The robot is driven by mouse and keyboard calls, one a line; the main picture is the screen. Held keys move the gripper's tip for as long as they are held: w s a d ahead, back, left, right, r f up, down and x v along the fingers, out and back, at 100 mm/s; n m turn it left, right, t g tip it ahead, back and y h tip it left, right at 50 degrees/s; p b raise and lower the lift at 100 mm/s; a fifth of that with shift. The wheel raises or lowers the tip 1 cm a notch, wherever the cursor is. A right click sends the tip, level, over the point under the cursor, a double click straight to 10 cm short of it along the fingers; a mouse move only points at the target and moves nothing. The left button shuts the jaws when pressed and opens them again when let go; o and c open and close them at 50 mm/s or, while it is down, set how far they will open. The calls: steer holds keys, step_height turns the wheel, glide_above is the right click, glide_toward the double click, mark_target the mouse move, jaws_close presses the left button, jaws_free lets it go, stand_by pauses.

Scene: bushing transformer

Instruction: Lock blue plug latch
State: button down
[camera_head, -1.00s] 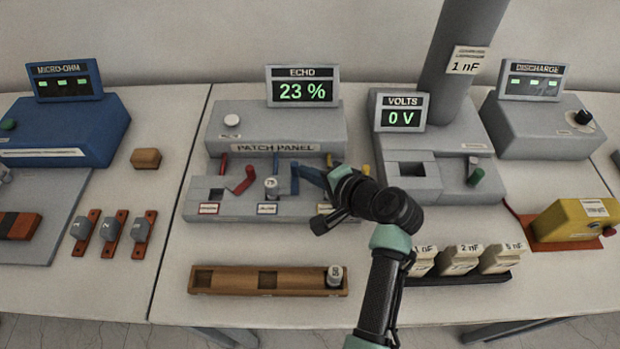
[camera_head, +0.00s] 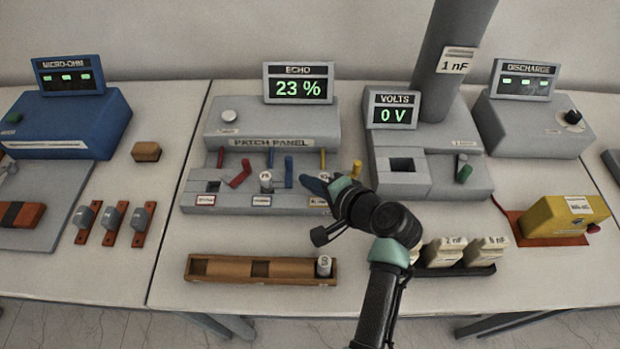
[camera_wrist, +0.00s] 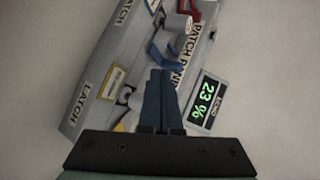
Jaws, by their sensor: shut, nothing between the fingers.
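The blue latch lever (camera_head: 289,171) stands on the patch panel (camera_head: 225,203), right of a white-grey plug (camera_head: 265,182) in the middle bay. In the wrist view the blue latch (camera_wrist: 163,56) is bent, beside the plug (camera_wrist: 178,28). My gripper (camera_head: 308,182) is just right of the blue latch, with a small gap in the head view. Its dark blue fingers (camera_wrist: 160,98) are together and empty, pointing toward the latch in the wrist view. My wrist partly hides the right bay, where another plug (camera_head: 323,177) shows. The echo display (camera_head: 298,84) reads 23 %.
A red latch (camera_head: 240,173) is left of the middle plug, and a yellow latch (camera_head: 356,168) is at the right. A wooden rack (camera_head: 220,280) holding one grey plug (camera_head: 323,265) lies in front. The table between rack and panel is clear.

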steer(key=b+v, duration=0.1)
steer(key=v, duration=1)
steer(key=shift+w+d+f, duration=0.15)
steer(key=shift+w+d, duration=0.05)
steer(key=shift+d, duration=0.15)
steer(key=shift+s+d, duration=0.1)
